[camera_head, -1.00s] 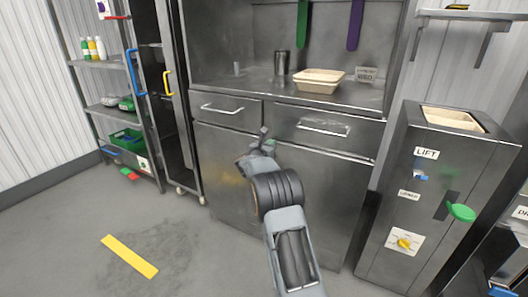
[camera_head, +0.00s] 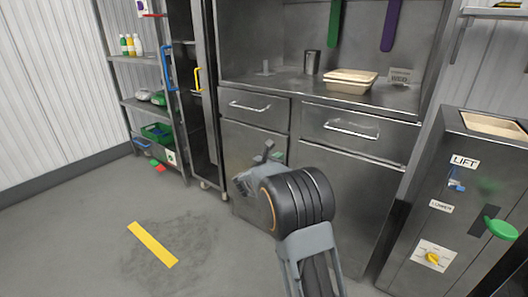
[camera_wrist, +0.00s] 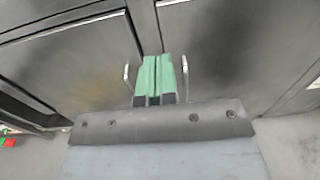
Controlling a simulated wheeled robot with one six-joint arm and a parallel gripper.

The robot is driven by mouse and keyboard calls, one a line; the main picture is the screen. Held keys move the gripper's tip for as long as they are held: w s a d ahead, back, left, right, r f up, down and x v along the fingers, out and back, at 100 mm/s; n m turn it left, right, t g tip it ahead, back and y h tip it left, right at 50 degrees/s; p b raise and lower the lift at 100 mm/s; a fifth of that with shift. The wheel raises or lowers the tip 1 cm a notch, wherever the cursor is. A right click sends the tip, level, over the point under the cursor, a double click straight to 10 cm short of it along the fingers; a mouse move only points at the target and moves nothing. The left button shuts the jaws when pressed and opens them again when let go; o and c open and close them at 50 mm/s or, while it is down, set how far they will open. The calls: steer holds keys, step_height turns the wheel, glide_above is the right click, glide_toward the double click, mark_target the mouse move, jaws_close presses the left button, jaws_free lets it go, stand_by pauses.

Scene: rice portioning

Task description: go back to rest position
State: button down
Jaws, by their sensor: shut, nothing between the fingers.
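My gripper (camera_head: 268,152) is in front of the steel cabinet (camera_head: 345,185), below its drawers, at the end of my folded grey arm. In the wrist view its two green fingers (camera_wrist: 158,75) lie side by side, closed together with nothing between them. They point toward the cabinet's lower doors. I cannot tell the exact gap to the doors.
Trays (camera_head: 350,80) and a metal cup (camera_head: 312,62) stand on the counter above the drawers. A steel lift unit (camera_head: 440,215) stands at right. A rack (camera_head: 200,100) and shelf (camera_head: 140,105) stand at left.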

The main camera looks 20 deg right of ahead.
steer(key=s+a+r+n+t+y+p, duration=0.1)
steer(key=s+a+r+n+y+p, duration=0.1)
steer(key=a+r+n+y+p, duration=0.45)
steer(key=s+a+r+n+t+y+p, duration=0.25)
steer(key=r+n+p, duration=0.45)
steer(key=r+n, duration=0.35)
steer(key=s+a+r+n+t+y+p, duration=0.1)
steer(key=s+a+r+n+y+p, duration=0.1)
steer(key=a+r+n+y+p, duration=0.55)
steer(key=s+r+n+g+p, duration=0.2)
steer(key=s+n+g+p, duration=0.1)
steer(key=s+n+p, duration=0.2)
steer(key=s+r+n+g+h+p, duration=0.1)
steer(key=s+r+n+g+p, duration=0.2)
steer(key=s+n+p, duration=0.3)
steer(key=s+r+n+g+p, duration=0.3)
steer(key=s+n+g+p, duration=0.1)
steer(key=s+n, duration=0.8)
steer(key=s+p, duration=0.1)
steer(key=s, duration=0.2)
steer(key=shift+a+p, duration=0.15)
steer(key=shift+p, duration=0.2)
